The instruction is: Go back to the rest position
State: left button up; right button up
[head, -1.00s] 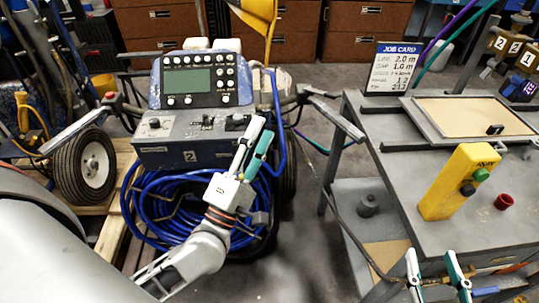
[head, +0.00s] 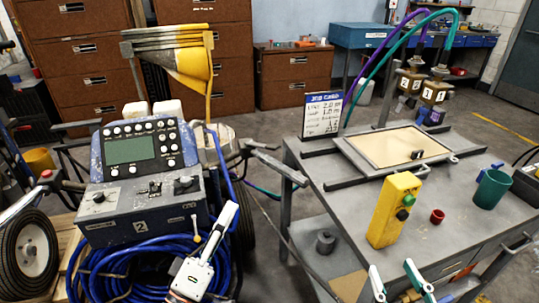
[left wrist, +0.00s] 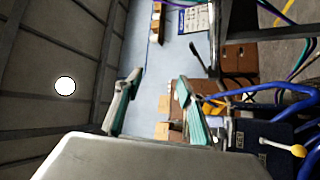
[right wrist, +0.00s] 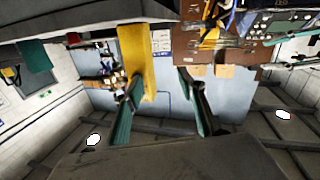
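My left gripper (head: 220,215) is in front of the line striper's grey control box (head: 145,208), above the blue hose coil (head: 130,270). In the left wrist view its two fingers (left wrist: 160,108) stand apart with nothing between them. My right gripper (head: 394,268) is at the near edge of the grey workbench (head: 340,222), in front of the yellow button box (head: 394,210). In the right wrist view its fingers (right wrist: 160,108) are apart and hold nothing. The yellow button box (right wrist: 136,55) shows beyond them.
A black wheel (head: 28,255) is at far left. A floor gap separates striper and bench.

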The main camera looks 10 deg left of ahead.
pick_arm(q)
jog(key=s+f+m+g+p, duration=0.2)
jog(key=s+f+m, duration=0.3)
jog(key=f, duration=0.4)
jog(key=s+f+m+g+y+p, duration=0.1)
jog(key=s+f+m+g, duration=0.4)
jog(key=f, duration=0.4)
jog(key=s+f+m+g+p, duration=0.2)
jog(key=s+f+m+g, duration=0.2)
jog(key=f, duration=0.5)
jog(key=shift+s+d+f+m+y+p, duration=0.3)
jog(key=shift+s+m, duration=0.4)
jog(key=shift+s, duration=0.35)
pick_arm(e)
jog(key=s+d+f+g+h, duration=0.1)
jog(key=s+d+f+g, duration=0.1)
jog(key=f, duration=0.7)
jog(key=s+d+f+g+h, duration=0.1)
jog(key=s+f, duration=0.3)
jog(key=f, duration=0.4)
jog(key=s+d+f+g+h, duration=0.1)
jog(key=s+d+f+g, duration=0.1)
jog(key=f, duration=0.7)
jog(key=shift+s+d+f+m+g, duration=0.35)
jog(key=shift+s+g, duration=0.45)
jog(key=shift+s, duration=0.3)
